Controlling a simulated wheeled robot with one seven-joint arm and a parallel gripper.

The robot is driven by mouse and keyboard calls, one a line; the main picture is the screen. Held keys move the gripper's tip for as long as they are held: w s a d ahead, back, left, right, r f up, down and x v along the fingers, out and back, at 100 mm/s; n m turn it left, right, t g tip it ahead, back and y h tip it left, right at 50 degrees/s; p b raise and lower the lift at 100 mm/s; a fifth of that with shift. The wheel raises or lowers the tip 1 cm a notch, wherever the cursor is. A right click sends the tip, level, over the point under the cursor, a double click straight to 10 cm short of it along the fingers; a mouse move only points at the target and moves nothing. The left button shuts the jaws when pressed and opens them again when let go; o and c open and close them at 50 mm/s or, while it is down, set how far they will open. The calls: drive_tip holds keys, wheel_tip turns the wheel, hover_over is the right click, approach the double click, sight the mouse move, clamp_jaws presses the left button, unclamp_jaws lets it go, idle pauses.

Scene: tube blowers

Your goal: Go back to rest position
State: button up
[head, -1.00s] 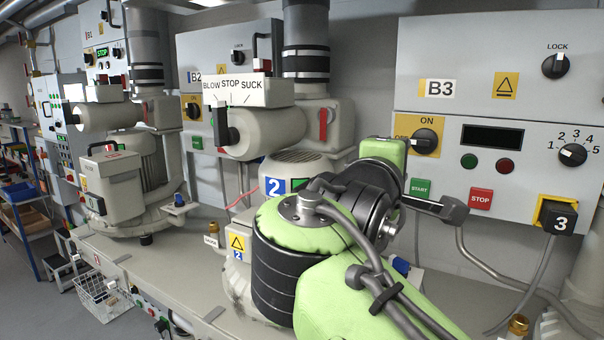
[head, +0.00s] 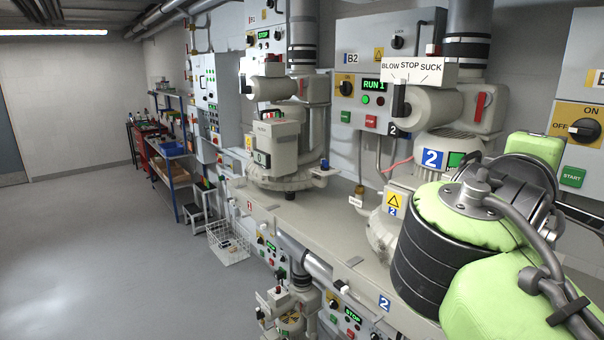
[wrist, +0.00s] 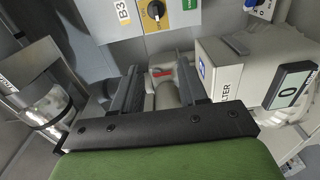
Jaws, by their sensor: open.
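In the wrist view, my gripper (wrist: 158,72) is open, with its two dark fingers apart and nothing held between them. A red lever (wrist: 161,72) and grey blower parts show in the gap, behind the fingers. In the head view, my green and black arm is folded at the right, in front of blower 2 and the wall panels. My gripper is mostly hidden or out of frame there. The blow/stop/suck sign (head: 417,70) stands on blower 2.
A grey bench (head: 300,217) carries the blowers along the wall. A white wire basket (head: 229,243) stands on the floor beside it. A blue shelf (head: 175,172) is farther back. The floor (head: 110,250) at the left is clear. A white filter box (wrist: 222,70) is near my gripper.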

drive_tip(key=s+a+f+m+y+b, duration=0.1)
drive_tip(key=a+f+m+y, duration=0.2)
drive_tip(key=f, duration=0.6)
drive_tip(key=s+a+f+y+b, duration=0.25)
drive_tip(key=f+y, duration=0.25)
drive_tip(key=f, duration=0.4)
drive_tip(key=s+a+f+m+g+y, duration=0.1)
drive_tip(key=s+a+f+g+y, duration=0.1)
drive_tip(key=f, duration=0.4)
drive_tip(key=s+a+f+m+g+y, duration=0.1)
drive_tip(key=s+a+f+m+y, duration=0.1)
drive_tip(key=s+a+f, duration=0.2)
drive_tip(key=s+a+f+m+g+y+b, duration=0.1)
drive_tip(key=s+a+f+g, duration=0.1)
drive_tip(key=s+a+f, duration=0.2)
drive_tip(key=s+f, duration=0.3)
drive_tip(key=f, duration=0.2)
drive_tip(key=shift+m+g+y, duration=0.3)
drive_tip(key=shift+y, duration=0.1)
drive_tip(key=shift+s+a, duration=0.1)
drive_tip(key=shift+s, duration=0.05)
